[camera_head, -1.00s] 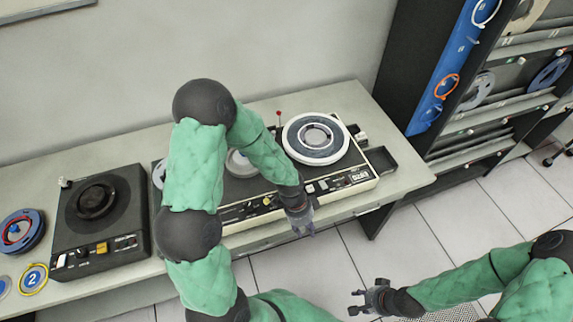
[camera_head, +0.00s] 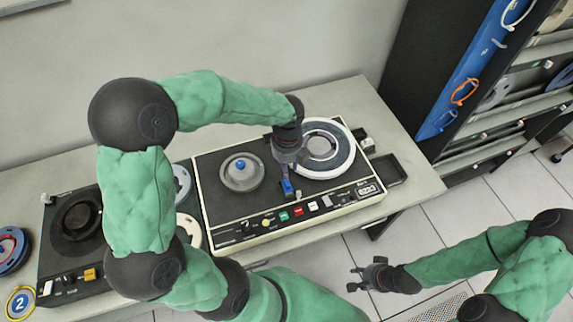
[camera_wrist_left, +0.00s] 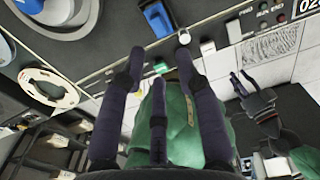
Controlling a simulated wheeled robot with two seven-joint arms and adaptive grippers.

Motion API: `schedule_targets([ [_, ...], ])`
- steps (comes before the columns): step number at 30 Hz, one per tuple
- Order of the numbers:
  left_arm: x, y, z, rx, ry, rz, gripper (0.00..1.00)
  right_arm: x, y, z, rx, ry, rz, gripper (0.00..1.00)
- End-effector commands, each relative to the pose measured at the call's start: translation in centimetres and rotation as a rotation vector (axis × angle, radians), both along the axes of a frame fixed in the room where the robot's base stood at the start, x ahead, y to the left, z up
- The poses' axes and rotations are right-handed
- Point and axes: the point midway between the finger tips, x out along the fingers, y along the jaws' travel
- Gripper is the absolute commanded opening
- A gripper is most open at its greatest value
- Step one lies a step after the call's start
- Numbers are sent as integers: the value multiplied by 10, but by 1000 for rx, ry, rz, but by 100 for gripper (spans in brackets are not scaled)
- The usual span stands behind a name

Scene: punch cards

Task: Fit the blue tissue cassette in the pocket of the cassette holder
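A small blue block (camera_head: 287,187), which looks like the tissue cassette, is at the top of the tape deck, just below my left gripper (camera_head: 286,166). In the left wrist view the blue block (camera_wrist_left: 158,20) shows just beyond the spread fingertips, with a gap on each side. My left gripper looks open and points down; whether it touches the block is unclear. I cannot make out the cassette holder or its pocket for certain. My right gripper (camera_head: 357,279) is open and empty in front of the table.
The tape deck (camera_head: 235,225) carries a white-rimmed reel (camera_head: 345,150) on the right and a grey hub (camera_head: 242,180) on the left. A black tray (camera_head: 388,170) is at its right. A second deck (camera_head: 75,265) and a blue reel (camera_head: 12,250) are at left.

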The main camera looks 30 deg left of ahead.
Motion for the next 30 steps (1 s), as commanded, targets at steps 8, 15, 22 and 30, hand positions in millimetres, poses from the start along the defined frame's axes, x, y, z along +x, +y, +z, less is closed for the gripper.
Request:
schedule_targets([
  [8,0,0,-6,2,-1,-9,33,-1,0,-6,0,3,-1,40],
  [15,-1,0,-26,1,0,-7,33,-1,0,-25,0,2,0,40],
  [22,-1,0,-50,1,-1,-7,33,-1,0,-47,0,2,0,40],
  [30,-1,0,-76,2,1,-7,33,-1,0,-63,0,2,0,40],
])
